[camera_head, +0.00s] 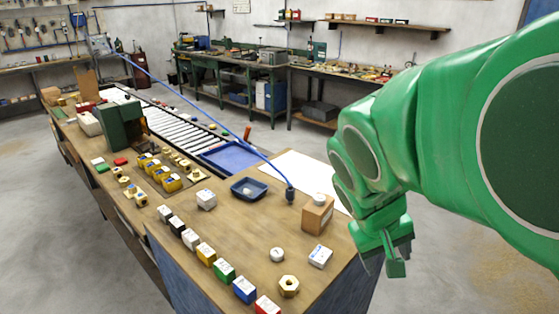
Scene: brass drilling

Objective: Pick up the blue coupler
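A thin blue hose (215,122) runs from the back left down to the bench, ending in a small dark coupler with a blue top (290,193). This looks like the blue coupler; it stands about upright at the corner of a white sheet, just left of a small cardboard box. My gripper (388,262) hangs at the right, beyond the bench's right edge and apart from the coupler. Its fingers overlap in this view, so their opening is unclear. I see nothing held in it.
The cardboard box (317,214) with a white knob stands between the coupler and my gripper. A roller conveyor (165,122) runs behind.

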